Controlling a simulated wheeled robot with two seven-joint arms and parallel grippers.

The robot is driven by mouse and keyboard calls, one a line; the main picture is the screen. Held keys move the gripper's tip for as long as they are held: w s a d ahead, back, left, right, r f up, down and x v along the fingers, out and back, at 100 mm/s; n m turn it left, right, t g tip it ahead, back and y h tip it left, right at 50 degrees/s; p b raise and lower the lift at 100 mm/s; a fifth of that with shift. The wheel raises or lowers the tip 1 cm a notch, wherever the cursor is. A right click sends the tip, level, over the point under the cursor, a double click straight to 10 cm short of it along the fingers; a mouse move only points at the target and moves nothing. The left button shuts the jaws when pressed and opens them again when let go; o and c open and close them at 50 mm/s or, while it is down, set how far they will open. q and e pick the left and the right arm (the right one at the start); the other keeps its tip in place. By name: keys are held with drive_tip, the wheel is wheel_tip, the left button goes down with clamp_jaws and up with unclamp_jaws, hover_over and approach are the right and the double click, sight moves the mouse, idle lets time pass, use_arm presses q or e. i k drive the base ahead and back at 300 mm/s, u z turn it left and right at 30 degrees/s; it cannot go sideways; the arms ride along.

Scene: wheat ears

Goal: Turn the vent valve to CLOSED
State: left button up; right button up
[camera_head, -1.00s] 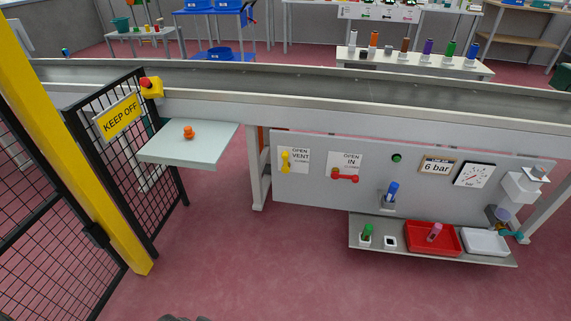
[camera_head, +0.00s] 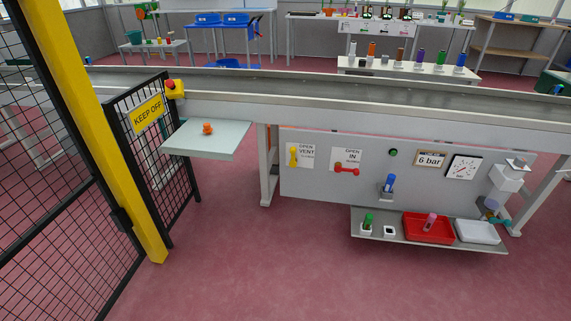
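The vent valve (camera_head: 294,157) is a yellow handle on the left part of the grey panel. Its handle stands upright, beside a white label reading OPEN and VENT; the smaller print is too small to read. To its right is the IN valve (camera_head: 347,169), a red handle lying level under a label reading OPEN and IN. Neither of my grippers shows in the view.
A grey shelf (camera_head: 400,241) under the panel holds a red tray (camera_head: 427,241) and a white tray (camera_head: 477,232). A pale side table (camera_head: 205,151) juts out at left. A yellow post (camera_head: 103,142) and black mesh fence stand left. Red floor in front is clear.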

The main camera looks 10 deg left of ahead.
sight(293, 163)
drive_tip(key=z, duration=0.5)
drive_tip(key=i, duration=1.15)
drive_tip(key=z, duration=0.05)
